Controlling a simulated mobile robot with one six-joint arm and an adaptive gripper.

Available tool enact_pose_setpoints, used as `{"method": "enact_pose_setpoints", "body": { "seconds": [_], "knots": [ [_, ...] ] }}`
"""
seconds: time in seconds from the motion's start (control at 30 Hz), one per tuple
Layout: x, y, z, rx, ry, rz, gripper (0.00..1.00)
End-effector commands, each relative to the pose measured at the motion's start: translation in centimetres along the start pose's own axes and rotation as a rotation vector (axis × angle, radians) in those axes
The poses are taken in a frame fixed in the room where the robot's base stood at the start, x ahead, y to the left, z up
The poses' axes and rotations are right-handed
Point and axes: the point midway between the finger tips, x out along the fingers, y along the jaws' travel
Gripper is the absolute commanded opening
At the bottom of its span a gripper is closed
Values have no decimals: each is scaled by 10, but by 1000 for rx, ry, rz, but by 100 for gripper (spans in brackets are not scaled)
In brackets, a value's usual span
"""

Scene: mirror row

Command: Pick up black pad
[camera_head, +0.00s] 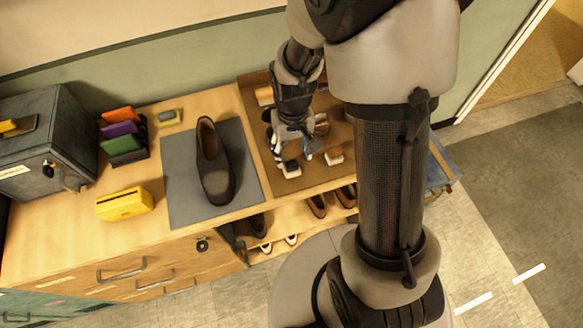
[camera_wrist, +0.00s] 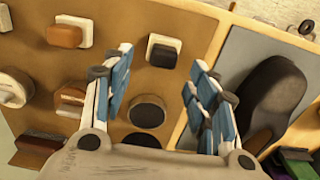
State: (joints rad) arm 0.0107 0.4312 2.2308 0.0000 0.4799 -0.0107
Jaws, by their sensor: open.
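The black pad (camera_wrist: 163,53) has a dark top on a white base and lies on the brown tray in the wrist view. It also shows in the head view (camera_head: 290,168), just in front of my gripper. My gripper (camera_wrist: 160,62) is open and empty, with its blue-lined fingers reaching over the tray. In the wrist view the pad appears between and slightly beyond the fingertips, apart from them. In the head view my gripper (camera_head: 291,150) is above the tray, and my arm hides part of the tray.
Two dark round pieces (camera_wrist: 146,111) lie between the fingers in the wrist view. A brown-topped pad (camera_wrist: 69,33) and several brushes share the tray (camera_head: 307,184). A dark shoe (camera_head: 215,170) stands on the grey mat (camera_head: 180,190) beside it. A yellow box (camera_head: 123,204) stands farther left.

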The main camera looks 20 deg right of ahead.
Motion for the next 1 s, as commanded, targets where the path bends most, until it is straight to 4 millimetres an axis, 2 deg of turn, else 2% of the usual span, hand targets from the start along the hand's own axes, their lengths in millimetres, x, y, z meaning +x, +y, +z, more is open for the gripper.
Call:
{"method": "enact_pose_setpoints", "body": {
  "seconds": [0.17, 0.43, 0.67, 1.0],
  "knots": [
    [13, -1, 2, 0, -1, 0, 53],
    [52, -4, 5, 0, -3, 0, 53],
    [52, -4, 4, 0, 1, 0, 53],
    [52, -4, 4, 0, 0, 0, 32]
  ]
}}
